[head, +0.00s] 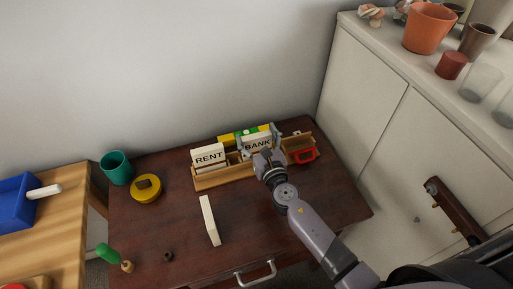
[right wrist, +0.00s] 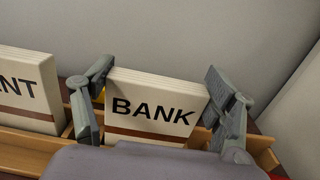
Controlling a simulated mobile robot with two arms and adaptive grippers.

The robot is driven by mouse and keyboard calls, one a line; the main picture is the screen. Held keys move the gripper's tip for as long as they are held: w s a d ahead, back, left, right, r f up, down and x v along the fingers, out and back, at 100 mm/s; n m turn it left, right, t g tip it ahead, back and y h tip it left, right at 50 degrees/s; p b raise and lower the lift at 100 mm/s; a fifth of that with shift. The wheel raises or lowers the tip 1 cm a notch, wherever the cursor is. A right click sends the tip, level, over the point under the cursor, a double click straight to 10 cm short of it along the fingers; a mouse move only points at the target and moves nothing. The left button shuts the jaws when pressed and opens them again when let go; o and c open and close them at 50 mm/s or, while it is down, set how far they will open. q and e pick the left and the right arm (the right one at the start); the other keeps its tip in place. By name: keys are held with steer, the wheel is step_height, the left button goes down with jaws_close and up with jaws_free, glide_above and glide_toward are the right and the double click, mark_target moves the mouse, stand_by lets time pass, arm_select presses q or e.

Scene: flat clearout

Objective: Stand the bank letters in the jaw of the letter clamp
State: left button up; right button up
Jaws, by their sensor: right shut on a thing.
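The bank letters (head: 257,145) are a cream block marked BANK with a brown stripe. They stand upright at the long wooden rack (head: 225,178) on the dark desk, and also show in the right wrist view (right wrist: 150,108). My right gripper (head: 262,154) is shut on them, one finger at each side edge (right wrist: 158,75). The fingers and wrist hide their lower edge, so I cannot tell whether they rest on the rack. A red part (head: 302,156) is at the rack's right end; I cannot tell whether it belongs to the letter clamp. My left gripper is out of view.
A RENT block (head: 208,157) stands at the rack's left. A yellow-green item (head: 236,136) is behind. A teal cup (head: 117,168) and yellow round tin (head: 146,190) are at left. The desk's front right is clear.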

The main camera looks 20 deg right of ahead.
steer(key=shift+c, duration=0.9)
steer(key=shift+r, duration=0.15)
